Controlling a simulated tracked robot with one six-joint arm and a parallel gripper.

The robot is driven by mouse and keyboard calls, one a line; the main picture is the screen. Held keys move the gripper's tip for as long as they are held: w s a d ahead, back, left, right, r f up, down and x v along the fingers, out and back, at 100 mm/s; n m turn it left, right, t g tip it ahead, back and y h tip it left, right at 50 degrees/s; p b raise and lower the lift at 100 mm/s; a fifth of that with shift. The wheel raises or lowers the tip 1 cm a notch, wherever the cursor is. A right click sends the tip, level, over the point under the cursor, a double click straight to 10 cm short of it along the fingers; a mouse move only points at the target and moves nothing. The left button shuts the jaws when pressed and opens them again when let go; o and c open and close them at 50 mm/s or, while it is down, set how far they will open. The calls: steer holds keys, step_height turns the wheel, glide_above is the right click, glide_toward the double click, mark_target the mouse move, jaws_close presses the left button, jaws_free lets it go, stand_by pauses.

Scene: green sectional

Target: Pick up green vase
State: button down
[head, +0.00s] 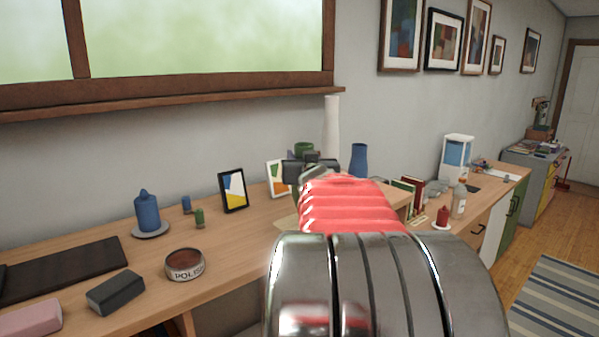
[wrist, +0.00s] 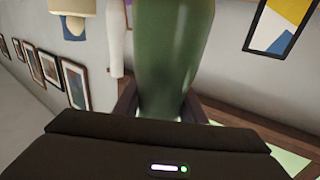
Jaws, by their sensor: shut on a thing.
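The green vase (wrist: 170,50) stands large in the wrist view, between the two dark fingers of my gripper (wrist: 160,108). My gripper is shut on it. In the head view only the top of the green vase (head: 304,147) shows, just above my gripper (head: 311,162); my red and metal arm hides the rest. I cannot tell from these views whether the vase's base touches the desk.
A tall white vase (head: 331,125) and a blue vase (head: 358,160) stand close behind and to the right. Two picture frames (head: 233,190) (head: 277,179) stand to the left. A polish tin (head: 185,265) and a blue candle (head: 146,212) are on the wooden desk (head: 75,255).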

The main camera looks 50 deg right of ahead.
step_height(320, 180, up, 6)
steer(key=shift+f, duration=0.15)
steer(key=shift+s, duration=0.15)
stand_by(0.7)
